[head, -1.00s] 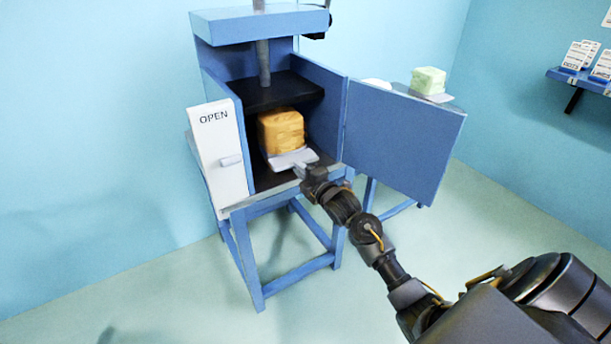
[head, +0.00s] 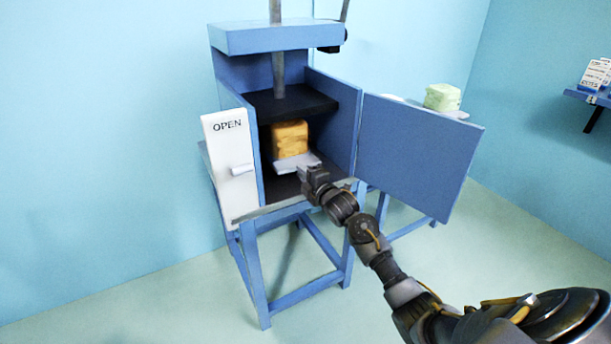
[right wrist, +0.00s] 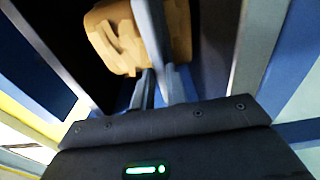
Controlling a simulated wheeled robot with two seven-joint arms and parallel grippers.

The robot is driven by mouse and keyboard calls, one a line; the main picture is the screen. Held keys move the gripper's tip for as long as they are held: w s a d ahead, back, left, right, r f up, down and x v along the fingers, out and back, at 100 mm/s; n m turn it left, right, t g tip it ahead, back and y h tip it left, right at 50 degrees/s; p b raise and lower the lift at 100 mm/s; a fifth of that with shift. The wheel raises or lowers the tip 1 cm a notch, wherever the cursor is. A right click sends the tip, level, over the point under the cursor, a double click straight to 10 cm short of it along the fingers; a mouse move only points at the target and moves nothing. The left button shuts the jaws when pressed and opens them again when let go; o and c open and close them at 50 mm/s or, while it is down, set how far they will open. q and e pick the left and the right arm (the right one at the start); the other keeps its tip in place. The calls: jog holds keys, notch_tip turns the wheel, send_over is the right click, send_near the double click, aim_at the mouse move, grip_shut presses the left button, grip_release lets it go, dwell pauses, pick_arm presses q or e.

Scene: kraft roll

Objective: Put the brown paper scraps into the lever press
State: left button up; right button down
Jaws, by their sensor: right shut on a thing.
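The lever press (head: 322,250) is a blue cabinet on legs, with its front door swung open to the right. The brown paper scraps (head: 290,138) form a tan, creased block on a pale grey tray (head: 297,164) inside the chamber, under the black pressing plate (head: 290,105). The block also shows at the top of the right wrist view (right wrist: 180,32), beyond the fingers. My right gripper (head: 308,172) is at the chamber's front opening, shut on the tray's near edge or handle; the exact grip is unclear. My left gripper is out of view.
The open blue door (head: 418,155) stands just right of my right arm. A white panel marked OPEN (head: 229,165) is left of the opening. A pale green block (head: 443,97) sits behind the door. A wall shelf (head: 590,97) is at far right.

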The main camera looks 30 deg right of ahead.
pick_arm(q)
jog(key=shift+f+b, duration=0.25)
jog(key=shift+b, duration=0.05)
pick_arm(e)
jog(key=shift+f, duration=0.5)
dwell(0.4)
jog(key=c, duration=1.3)
grip_release()
pick_arm(q)
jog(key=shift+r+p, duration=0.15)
jog(key=shift+p, duration=0.2)
pick_arm(e)
jog(key=s, duration=1)
jog(key=shift+s+d+f, duration=0.1)
jog(key=shift+s+d, duration=0.1)
jog(key=shift+s, duration=0.2)
